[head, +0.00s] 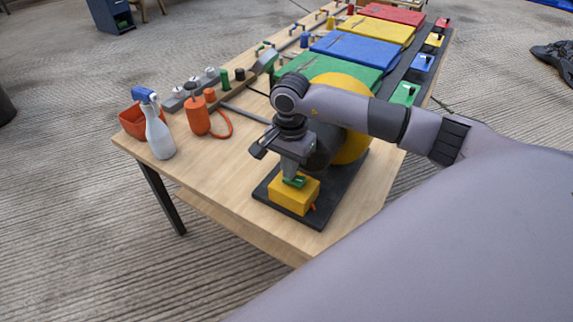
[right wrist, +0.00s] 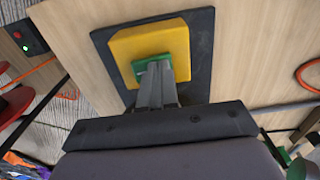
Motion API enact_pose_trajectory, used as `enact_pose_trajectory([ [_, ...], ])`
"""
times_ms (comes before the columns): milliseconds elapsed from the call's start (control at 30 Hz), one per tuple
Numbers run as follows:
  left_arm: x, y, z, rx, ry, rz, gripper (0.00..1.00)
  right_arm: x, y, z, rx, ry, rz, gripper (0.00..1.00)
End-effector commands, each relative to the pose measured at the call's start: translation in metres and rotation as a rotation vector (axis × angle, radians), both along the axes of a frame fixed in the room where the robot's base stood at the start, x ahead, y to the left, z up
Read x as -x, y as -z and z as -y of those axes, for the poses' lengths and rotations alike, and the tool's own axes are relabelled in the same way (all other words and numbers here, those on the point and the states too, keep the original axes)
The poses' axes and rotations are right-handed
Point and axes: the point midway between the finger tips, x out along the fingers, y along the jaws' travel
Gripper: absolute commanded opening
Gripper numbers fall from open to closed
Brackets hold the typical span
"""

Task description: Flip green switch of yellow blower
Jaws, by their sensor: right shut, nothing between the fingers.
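The yellow blower has a large round yellow housing (head: 352,142), partly hidden behind my right arm, on a dark base plate (head: 330,207). In front of it on the same plate is a yellow box (head: 291,200) with the green switch (head: 294,181) on top. My right gripper (head: 292,175) is shut, pointing down, with its fingertips at the green switch. In the right wrist view the closed fingers (right wrist: 157,75) overlap the green switch (right wrist: 139,66) on the yellow box (right wrist: 149,42). They seem to touch it, and they hide part of it, so its tilt is unclear. My left gripper is not in view.
A white spray bottle (head: 156,130), an orange bin (head: 133,122) and an orange canister (head: 197,116) stand on the wooden table's left side. Green (head: 309,70), blue (head: 357,50), yellow and red folded pieces line the back. The table's front corner is bare.

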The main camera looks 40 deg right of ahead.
Motion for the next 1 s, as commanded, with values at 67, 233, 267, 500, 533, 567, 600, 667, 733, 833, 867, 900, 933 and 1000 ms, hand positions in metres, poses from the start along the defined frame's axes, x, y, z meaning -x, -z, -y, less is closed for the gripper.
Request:
enact_pose_trajectory([
  [67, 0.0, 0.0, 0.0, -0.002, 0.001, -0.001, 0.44, 0.0, 0.0, 0.0, -0.001, 0.0, -0.001, 0.0],
  [233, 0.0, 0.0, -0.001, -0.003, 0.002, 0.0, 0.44, 0.0, 0.001, 0.0, -0.001, 0.0, -0.001, 0.0],
  [267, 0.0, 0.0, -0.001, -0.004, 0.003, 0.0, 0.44, 0.0, 0.001, 0.0, -0.001, 0.0, -0.001, 0.0],
  [500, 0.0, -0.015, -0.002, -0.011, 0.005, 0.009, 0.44, 0.0, -0.023, 0.0, 0.0, 0.005, 0.0, 0.0],
  [533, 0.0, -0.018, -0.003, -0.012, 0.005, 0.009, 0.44, 0.0, -0.029, 0.001, 0.0, 0.006, 0.001, 0.0],
  [567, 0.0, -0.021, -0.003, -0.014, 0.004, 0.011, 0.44, 0.0, -0.035, 0.001, 0.001, 0.007, 0.001, 0.0],
  [600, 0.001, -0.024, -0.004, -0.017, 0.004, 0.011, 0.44, 0.001, -0.044, 0.001, 0.001, 0.008, 0.003, 0.0],
  [667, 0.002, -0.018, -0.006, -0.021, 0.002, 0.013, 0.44, -0.001, -0.053, 0.0, -0.001, 0.008, 0.004, 0.0],
  [733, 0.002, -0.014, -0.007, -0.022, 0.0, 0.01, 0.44, -0.005, -0.069, -0.001, -0.001, 0.009, 0.007, 0.0],
  [833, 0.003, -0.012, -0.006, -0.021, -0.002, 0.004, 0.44, -0.008, -0.092, -0.003, -0.001, 0.009, 0.004, 0.0],
  [867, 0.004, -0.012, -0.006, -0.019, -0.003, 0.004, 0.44, -0.009, -0.098, -0.003, -0.001, 0.008, 0.005, 0.0],
  [900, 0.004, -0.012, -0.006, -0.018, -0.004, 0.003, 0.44, -0.011, -0.105, -0.004, -0.001, 0.008, 0.004, 0.0],
  [933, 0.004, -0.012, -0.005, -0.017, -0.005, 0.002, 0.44, -0.011, -0.11, -0.004, -0.001, 0.008, 0.004, 0.0],
  [1000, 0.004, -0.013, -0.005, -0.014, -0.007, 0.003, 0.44, -0.013, -0.121, -0.005, -0.001, 0.008, 0.003, 0.0],
])
